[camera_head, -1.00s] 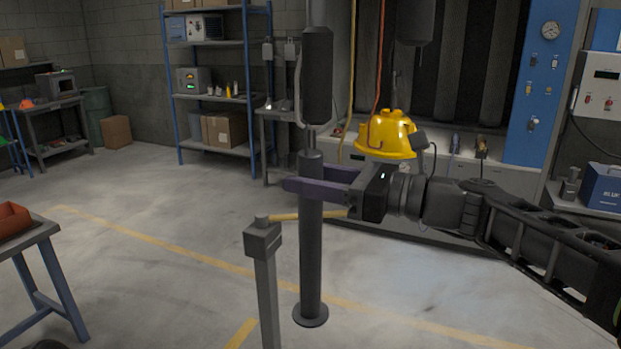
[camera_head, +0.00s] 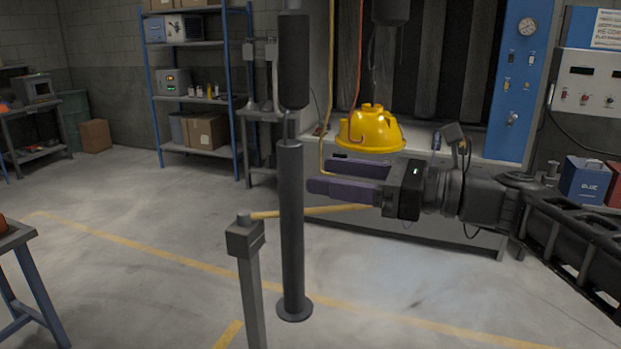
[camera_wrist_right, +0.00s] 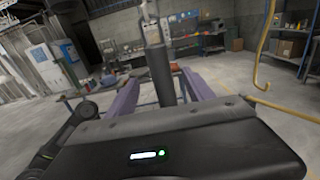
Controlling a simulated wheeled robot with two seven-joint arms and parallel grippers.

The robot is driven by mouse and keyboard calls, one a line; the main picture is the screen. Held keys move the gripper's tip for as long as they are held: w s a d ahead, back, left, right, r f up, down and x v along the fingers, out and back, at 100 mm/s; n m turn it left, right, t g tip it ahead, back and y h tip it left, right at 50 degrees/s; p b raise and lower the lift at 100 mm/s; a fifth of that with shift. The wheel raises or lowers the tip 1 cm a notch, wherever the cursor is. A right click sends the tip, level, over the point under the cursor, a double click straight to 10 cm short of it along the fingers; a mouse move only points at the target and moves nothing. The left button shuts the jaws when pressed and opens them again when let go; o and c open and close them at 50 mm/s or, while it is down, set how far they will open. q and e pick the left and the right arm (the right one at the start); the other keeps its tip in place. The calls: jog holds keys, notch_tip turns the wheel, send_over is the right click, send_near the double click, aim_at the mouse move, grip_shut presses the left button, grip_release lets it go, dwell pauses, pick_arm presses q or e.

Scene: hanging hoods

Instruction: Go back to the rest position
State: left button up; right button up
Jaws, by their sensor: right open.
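My right gripper (camera_head: 319,177) comes in from the right in the head view. Its two purple fingers are apart, with nothing visible held between them. The fingertips lie just right of a dark upright cylinder (camera_head: 291,220) with a round flared foot. In the right wrist view, the dark cylinder (camera_wrist_right: 163,75) shows between the open fingers (camera_wrist_right: 161,82), beyond the palm. A yellow dome-shaped hood (camera_head: 370,131) shows above and behind the gripper, beside an orange cord. My left gripper is not in view.
A grey post (camera_head: 249,270) with a yellowish bar stands left of the cylinder. Another dark cylinder (camera_head: 293,60) is above it. A long grey bench (camera_head: 430,215) lies behind my right arm. A blue shelf (camera_head: 195,95) stands at the back. Open floor lies left of the post.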

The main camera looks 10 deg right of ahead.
jog(key=shift+s+d, duration=0.2)
jog(key=shift+d, duration=0.05)
